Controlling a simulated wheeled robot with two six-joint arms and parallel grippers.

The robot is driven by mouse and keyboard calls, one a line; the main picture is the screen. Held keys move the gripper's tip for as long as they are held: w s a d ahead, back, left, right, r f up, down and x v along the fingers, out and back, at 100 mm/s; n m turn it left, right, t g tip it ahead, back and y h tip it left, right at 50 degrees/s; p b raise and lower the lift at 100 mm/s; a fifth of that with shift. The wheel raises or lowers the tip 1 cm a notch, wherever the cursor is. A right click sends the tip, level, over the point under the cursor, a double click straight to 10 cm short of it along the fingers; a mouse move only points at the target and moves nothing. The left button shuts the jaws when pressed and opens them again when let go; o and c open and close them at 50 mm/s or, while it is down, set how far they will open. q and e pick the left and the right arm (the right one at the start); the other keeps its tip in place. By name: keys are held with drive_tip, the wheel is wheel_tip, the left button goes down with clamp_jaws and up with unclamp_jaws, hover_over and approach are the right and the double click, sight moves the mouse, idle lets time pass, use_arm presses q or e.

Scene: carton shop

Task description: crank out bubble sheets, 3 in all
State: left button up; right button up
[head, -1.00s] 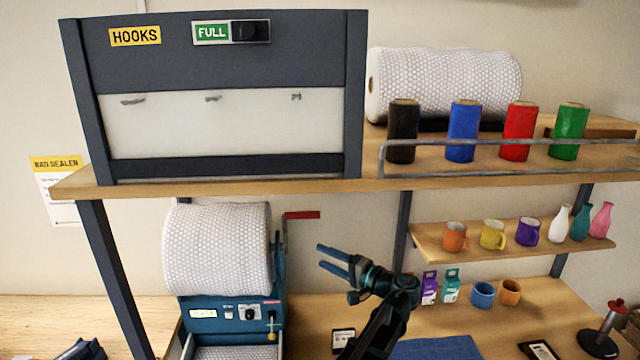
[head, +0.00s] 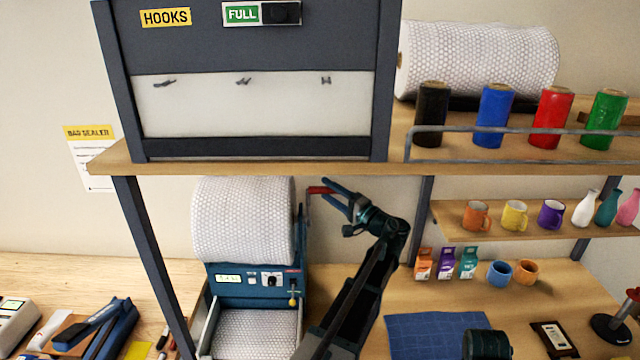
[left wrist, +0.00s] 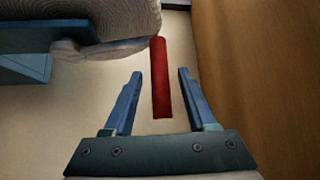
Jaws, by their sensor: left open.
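The bubble sheet machine (head: 254,284) stands on the bench under the shelf, with a roll of bubble wrap (head: 243,220) on top and bubble sheet (head: 255,333) lying in its front tray. Its red crank handle (head: 320,190) sticks out at the right side of the roll. My left gripper (head: 335,190) is open at the crank handle. In the left wrist view the red handle (left wrist: 160,80) stands between and a little beyond the two open fingers (left wrist: 157,88), with clear gaps on both sides. Part of my right gripper (head: 488,344) shows at the bottom edge; its jaws cannot be made out.
The hooks cabinet (head: 250,60) and a spare roll (head: 480,62) stand on the upper shelf (head: 250,167) above my left gripper. A post (head: 150,262) rises left of the machine. A blue mat (head: 437,333), mugs (head: 500,273) and small boxes (head: 446,262) are to the right.

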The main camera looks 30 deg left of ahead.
use_arm(q)
drive_tip(key=shift+x, duration=2.05)
clamp_jaws()
